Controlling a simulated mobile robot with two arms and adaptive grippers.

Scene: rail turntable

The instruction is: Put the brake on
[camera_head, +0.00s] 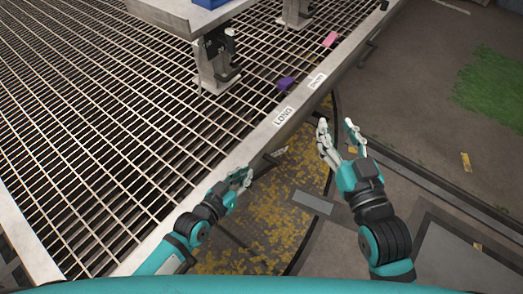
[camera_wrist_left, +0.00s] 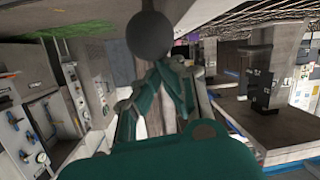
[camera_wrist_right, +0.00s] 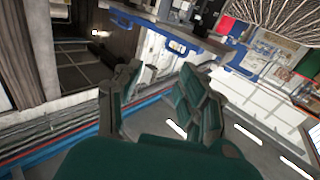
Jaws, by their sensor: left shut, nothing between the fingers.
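My left gripper (camera_head: 241,178) is shut and empty beside the front edge of the grated deck. In the left wrist view, its closed fingers (camera_wrist_left: 165,75) are just below a dark grey round knob (camera_wrist_left: 151,36); I cannot tell whether they touch it. In the head view, a small dark lever-like piece (camera_head: 274,156) sticks out from the deck edge just beyond the left gripper. I cannot tell for sure that it is the brake. My right gripper (camera_head: 338,138) is open and empty over the floor to the right; its spread fingers show in the right wrist view (camera_wrist_right: 158,95).
The metal-framed grated deck (camera_head: 120,130) fills the left. Its edge bears a LONG label (camera_head: 283,116) and a second label (camera_head: 316,80). A purple block (camera_head: 287,83) and a pink block (camera_head: 331,39) lie on the grating near a metal stand (camera_head: 214,65). Floor on the right is mostly clear.

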